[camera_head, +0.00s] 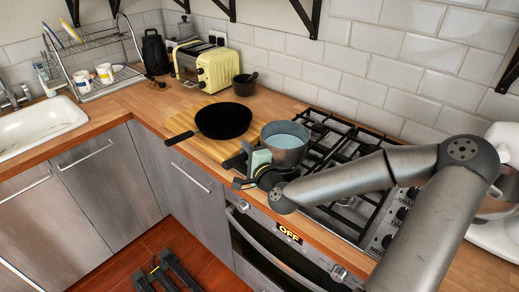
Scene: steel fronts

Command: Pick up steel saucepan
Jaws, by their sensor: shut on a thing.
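The steel saucepan (288,157) is at the left end of the gas hob, upright, with a pale blue interior or contents. A dark handle (235,160) shows at its left, partly behind my gripper. My gripper (247,168) is at the saucepan's left side by the handle and is shut on it; the fingers are small and partly hidden. A pale green block-like piece (261,158) shows between my gripper and the pan wall; I cannot tell what it is. Whether the pan's base touches the hob is hidden.
A black frying pan (223,120) lies on a wooden board (196,148) just left of the saucepan. A yellow toaster (216,70) and a dark mortar (245,84) stand behind. The hob (345,150) spreads right, beneath my arm. A white mixer (504,235) stands far right.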

